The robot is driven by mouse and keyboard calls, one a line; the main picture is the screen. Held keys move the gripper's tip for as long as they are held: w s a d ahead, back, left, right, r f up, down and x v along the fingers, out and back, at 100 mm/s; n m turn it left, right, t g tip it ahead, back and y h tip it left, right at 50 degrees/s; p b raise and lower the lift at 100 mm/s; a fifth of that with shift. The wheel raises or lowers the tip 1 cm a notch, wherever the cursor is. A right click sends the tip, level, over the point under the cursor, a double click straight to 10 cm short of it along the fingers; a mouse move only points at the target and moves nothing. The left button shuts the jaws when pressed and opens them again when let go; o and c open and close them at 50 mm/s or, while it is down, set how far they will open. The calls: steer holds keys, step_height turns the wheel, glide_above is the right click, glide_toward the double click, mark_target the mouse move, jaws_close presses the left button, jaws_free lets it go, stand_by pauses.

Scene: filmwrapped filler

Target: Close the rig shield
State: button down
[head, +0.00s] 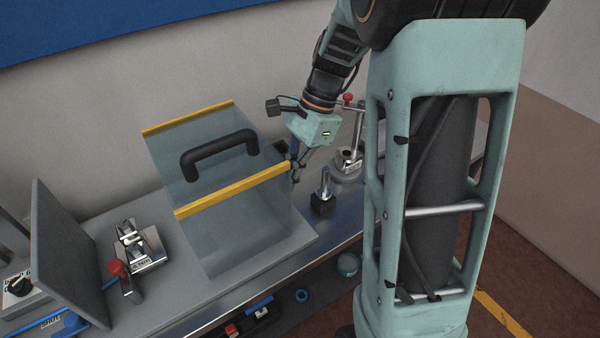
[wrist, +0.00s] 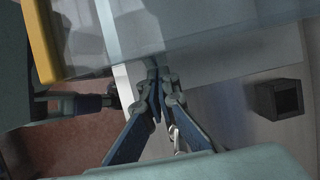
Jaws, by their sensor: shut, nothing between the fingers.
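The rig shield (head: 240,233) is a clear, box-like guard on a grey base on the bench. It has a yellow strip along its near upper edge (head: 232,190), another at the back, and a black bar handle (head: 220,153) between them. I cannot tell exactly how far it stands open. My gripper (head: 296,174) is by the right end of the near yellow strip, with its fingers together and empty. In the wrist view my fingertips (wrist: 158,78) are close to the clear panel (wrist: 165,35); contact is unclear. The yellow strip (wrist: 40,40) shows at upper left there.
A metal toggle clamp with a red knob (head: 117,268) and an upright grey panel (head: 68,253) stand left. A small black block with a post (head: 323,203) and a round-based stand (head: 348,165) are right of the shield. Items sit on a lower shelf.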

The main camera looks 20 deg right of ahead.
mark_target(194, 225)
steer(key=s+a+p, duration=0.1)
steer(key=s+a, duration=0.1)
steer(key=a, duration=0.4)
steer(key=s+a, duration=0.2)
steer(key=a, duration=0.5)
steer(key=s+a+p, duration=0.1)
steer(key=s+a, duration=0.1)
steer(key=a, duration=0.5)
steer(key=shift+s+p, duration=0.3)
steer(key=shift+p, duration=0.05)
steer(key=shift+a, duration=0.15)
